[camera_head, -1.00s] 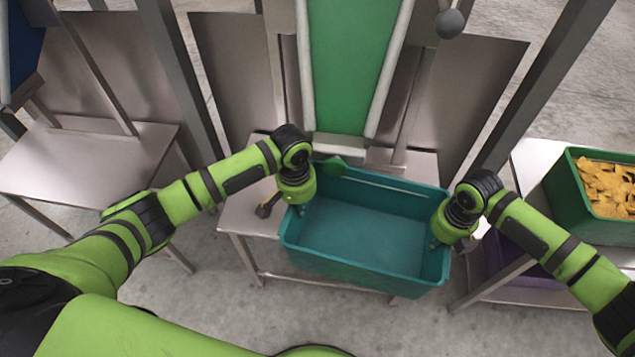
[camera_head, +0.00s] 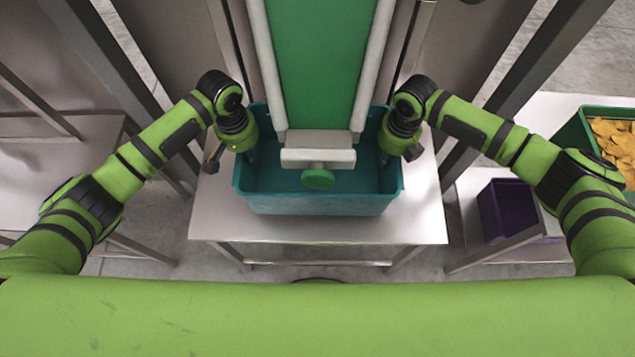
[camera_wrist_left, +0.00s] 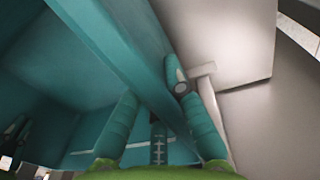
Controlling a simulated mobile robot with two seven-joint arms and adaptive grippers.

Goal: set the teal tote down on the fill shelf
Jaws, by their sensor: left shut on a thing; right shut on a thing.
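The teal tote (camera_head: 318,204) is level over the fill shelf (camera_head: 420,217), a bare metal table, with shelf surface showing on both sides and in front. I cannot tell whether its base touches the shelf. My left gripper (camera_head: 248,158) is shut on the tote's left wall and my right gripper (camera_head: 386,158) on its right wall. In the left wrist view my left fingers (camera_wrist_left: 160,110) straddle the teal wall (camera_wrist_left: 125,60). The tote's inside looks empty where visible; the chute end hides its middle.
A chute with a green belt (camera_head: 320,60) overhangs the tote, with a pale end piece and green knob (camera_head: 318,178). A small dark object (camera_head: 213,158) is beside my left gripper. At right are a purple bin (camera_head: 505,210) and a green crate (camera_head: 570,135) of yellow chips.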

